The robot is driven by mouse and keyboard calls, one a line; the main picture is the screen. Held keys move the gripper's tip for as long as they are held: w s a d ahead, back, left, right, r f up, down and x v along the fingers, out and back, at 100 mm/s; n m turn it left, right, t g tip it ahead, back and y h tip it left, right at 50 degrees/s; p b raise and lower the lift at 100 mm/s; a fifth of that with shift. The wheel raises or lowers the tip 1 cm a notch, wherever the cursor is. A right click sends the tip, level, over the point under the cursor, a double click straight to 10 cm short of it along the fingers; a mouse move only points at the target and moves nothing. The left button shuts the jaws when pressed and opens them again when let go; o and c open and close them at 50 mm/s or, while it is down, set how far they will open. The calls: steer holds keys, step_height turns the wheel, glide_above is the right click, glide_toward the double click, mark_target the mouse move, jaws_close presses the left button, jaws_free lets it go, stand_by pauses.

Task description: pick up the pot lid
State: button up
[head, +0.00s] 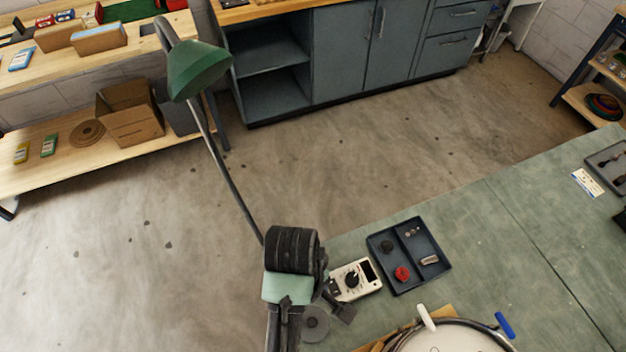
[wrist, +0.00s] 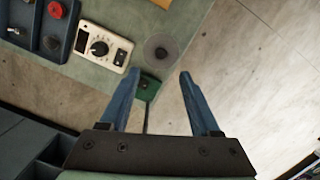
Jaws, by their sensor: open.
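A round grey disc with a dark knob-like centre (wrist: 160,50), which looks like the pot lid, lies flat on the green bench near its edge. The disc also shows in the head view (head: 315,324), partly close behind my arm. In the wrist view my gripper (wrist: 155,76) is open, with two blue fingers spread apart and nothing between them. The disc appears beyond the fingertips, roughly in line with the gap, and apart from them. In the head view my arm's end covers part of the bench corner, and the fingers are hard to make out.
A white meter with a dial (head: 353,280) lies beside the disc. A dark tray (head: 409,256) with small parts sits farther right. A drum (head: 455,338) stands at the bench front. A green lamp (head: 197,70) rises near my arm. Open floor lies beyond the bench edge.

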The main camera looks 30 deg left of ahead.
glide_above(312, 322)
step_height(312, 322, down, 7)
steer(key=shift+s+r+p, duration=0.15)
steer(key=shift+p, duration=0.15)
steer(key=shift+a+f+p, duration=0.1)
steer(key=shift+f+p, duration=0.5)
steer(key=shift+f, duration=2.25)
steer(key=shift+c, duration=0.3)
jaws_close()
